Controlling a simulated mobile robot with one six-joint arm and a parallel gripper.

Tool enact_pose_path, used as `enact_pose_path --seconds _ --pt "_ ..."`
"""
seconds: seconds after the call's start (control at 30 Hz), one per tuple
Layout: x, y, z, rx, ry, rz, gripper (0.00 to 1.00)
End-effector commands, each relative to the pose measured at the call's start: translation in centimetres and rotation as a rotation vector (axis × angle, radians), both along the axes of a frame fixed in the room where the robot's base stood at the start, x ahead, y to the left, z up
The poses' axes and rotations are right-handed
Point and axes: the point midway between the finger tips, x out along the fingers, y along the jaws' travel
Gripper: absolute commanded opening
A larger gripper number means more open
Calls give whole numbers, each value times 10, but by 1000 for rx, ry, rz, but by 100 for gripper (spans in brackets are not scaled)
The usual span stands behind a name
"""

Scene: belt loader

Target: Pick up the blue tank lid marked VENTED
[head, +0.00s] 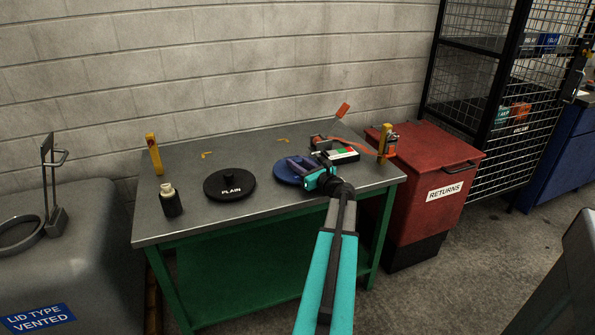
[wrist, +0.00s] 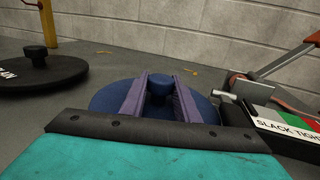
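The blue tank lid (head: 284,173) lies flat on the workbench, partly covered by my gripper. Its round blue disc (wrist: 108,99) and raised central knob (wrist: 159,88) show in the wrist view. No VENTED marking can be read on it. My gripper (head: 300,165) reaches low over the lid. In the wrist view its two purple fingers (wrist: 160,78) are apart, one on each side of the knob. I cannot tell whether they touch it. A black lid marked PLAIN (head: 229,184) lies to the left on the bench.
The grey-topped bench (head: 240,145) also carries a dark bottle (head: 171,202), yellow posts at its sides and a strap tool with a SLACK/TIGHT label (head: 340,154) close to the blue lid's right. A red RETURNS bin (head: 420,165) stands right. A block wall is behind.

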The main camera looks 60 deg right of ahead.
Motion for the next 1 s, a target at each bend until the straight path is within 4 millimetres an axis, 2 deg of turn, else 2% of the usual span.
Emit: enact_pose_path --seconds 0.03,0.07,0.37,0.57,0.67,1.0 --pt "0 0 0 0 0 0 5" --pt "0 0 0 0 0 0 0" --pt "0 1 1 0 -1 0 0" --pt "5 8 9 0 -1 1 0" --pt "9 14 17 -1 -2 1 0" --pt "41 60 46 -2 -2 3 0"
